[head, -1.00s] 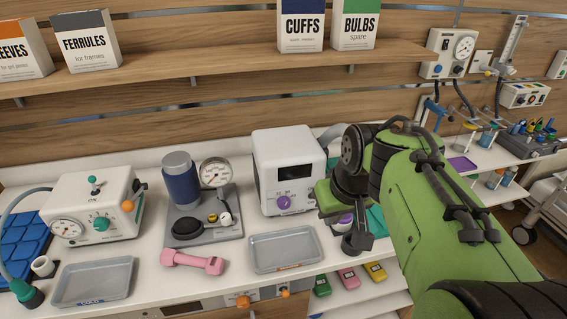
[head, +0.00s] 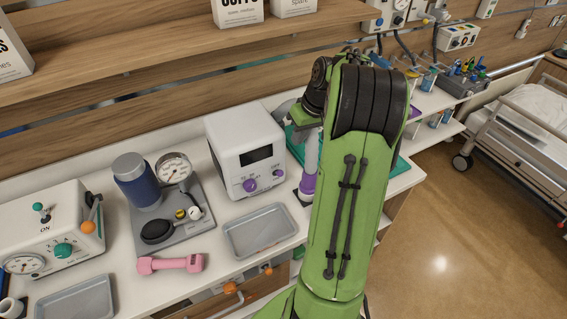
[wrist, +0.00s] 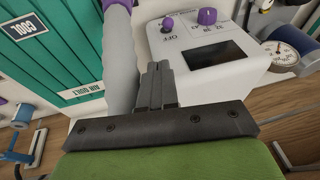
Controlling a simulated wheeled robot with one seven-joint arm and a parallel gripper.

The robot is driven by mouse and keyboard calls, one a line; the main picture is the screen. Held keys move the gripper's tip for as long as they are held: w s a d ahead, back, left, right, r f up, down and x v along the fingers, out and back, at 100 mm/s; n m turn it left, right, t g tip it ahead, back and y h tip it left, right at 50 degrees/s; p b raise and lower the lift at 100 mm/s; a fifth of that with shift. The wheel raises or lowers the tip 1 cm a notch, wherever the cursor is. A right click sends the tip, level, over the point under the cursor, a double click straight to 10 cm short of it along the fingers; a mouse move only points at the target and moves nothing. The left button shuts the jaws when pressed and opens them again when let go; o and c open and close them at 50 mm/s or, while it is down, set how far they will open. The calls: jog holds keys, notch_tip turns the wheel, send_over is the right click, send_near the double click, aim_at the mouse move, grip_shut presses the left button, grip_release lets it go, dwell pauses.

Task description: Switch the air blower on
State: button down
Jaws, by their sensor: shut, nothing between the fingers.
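The air blower (head: 245,140) is a white box with a dark display and a grey hose (wrist: 118,60), standing on the bench. Its front carries a large purple knob (head: 250,185) and a smaller purple switch (head: 278,172). In the wrist view the knob (wrist: 207,16) and the switch (wrist: 167,24) are near the top, with the word OFF beside the switch. The display (wrist: 202,53) is dark. My gripper (wrist: 157,66) is shut and empty; its tips appear below the switch in the wrist view, apart from it. In the head view my arm hides the gripper.
Another white unit (head: 60,225) with a teal knob is further left.

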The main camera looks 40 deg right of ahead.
send_near(278, 172)
notch_tip(278, 172, down, 3)
jog(key=w+d, duration=0.1)
jog(key=d, duration=0.2)
jog(key=shift+w+a+f, duration=0.2)
jog(key=shift+a+f, duration=0.35)
jog(key=shift+f, duration=0.25)
jog(key=shift+w+a+f, duration=0.15)
jog(key=shift+a+f, duration=0.4)
jog(key=shift+f, duration=0.25)
jog(key=shift+s+f+b, duration=0.1)
jog(key=shift+f+b, duration=0.05)
jog(key=shift+b, duration=0.5)
jog(key=shift+s+t+b, duration=0.15)
jog(key=shift+t+b, duration=0.35)
jog(key=shift+b, duration=0.1)
